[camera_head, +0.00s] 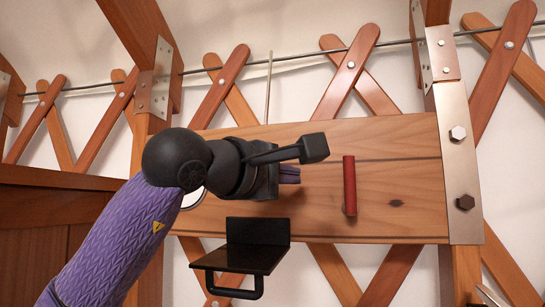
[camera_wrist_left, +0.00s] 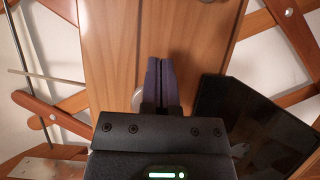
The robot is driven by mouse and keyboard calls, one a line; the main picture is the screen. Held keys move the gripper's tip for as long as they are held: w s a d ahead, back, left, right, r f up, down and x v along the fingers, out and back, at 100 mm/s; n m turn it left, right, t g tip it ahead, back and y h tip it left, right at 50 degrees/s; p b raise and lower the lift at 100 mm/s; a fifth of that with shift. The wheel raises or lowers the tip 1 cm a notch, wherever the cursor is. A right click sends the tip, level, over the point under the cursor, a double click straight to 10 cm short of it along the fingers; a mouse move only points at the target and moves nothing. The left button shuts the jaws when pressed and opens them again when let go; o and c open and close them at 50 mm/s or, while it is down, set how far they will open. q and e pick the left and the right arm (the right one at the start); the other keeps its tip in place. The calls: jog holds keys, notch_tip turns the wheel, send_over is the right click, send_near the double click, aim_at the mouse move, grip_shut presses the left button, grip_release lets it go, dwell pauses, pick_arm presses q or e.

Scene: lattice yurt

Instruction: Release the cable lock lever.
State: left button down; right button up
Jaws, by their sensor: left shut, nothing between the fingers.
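A red lever (camera_head: 349,185), which I take to be the cable lock lever, stands nearly upright against a wide wooden board (camera_head: 400,165). My left gripper (camera_head: 291,174) is in front of the board, to the left of the lever and apart from it. Its purple fingers are closed together with nothing between them, as the left wrist view (camera_wrist_left: 158,72) also shows. The red lever does not show in the left wrist view. My right gripper is not in view.
A black bracket shelf (camera_head: 243,262) with a loop handle is just below my left gripper; it shows at the right in the wrist view (camera_wrist_left: 265,125). A steel plate (camera_head: 459,150) with bolts bounds the board at right. A thin cable (camera_head: 395,43) runs across the lattice above.

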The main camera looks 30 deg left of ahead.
aim_at(350, 184)
pick_arm(q)
jog(key=x, duration=0.1)
jog(key=p+x, duration=0.1)
jog(key=x, duration=0.1)
jog(key=shift+w+d+r+p, duration=0.2)
jog(key=shift+w+d+p, duration=0.05)
jog(key=shift+d+p, duration=0.05)
jog(key=d, duration=0.2)
jog(key=shift+s+d+f, duration=0.1)
jog(key=shift+d+f, duration=0.05)
jog(key=shift+d, duration=0.15)
jog(key=shift+s+d+p, duration=0.1)
jog(key=shift+d+p, duration=0.25)
jog(key=shift+d, duration=0.2)
jog(key=shift+a+f, duration=0.1)
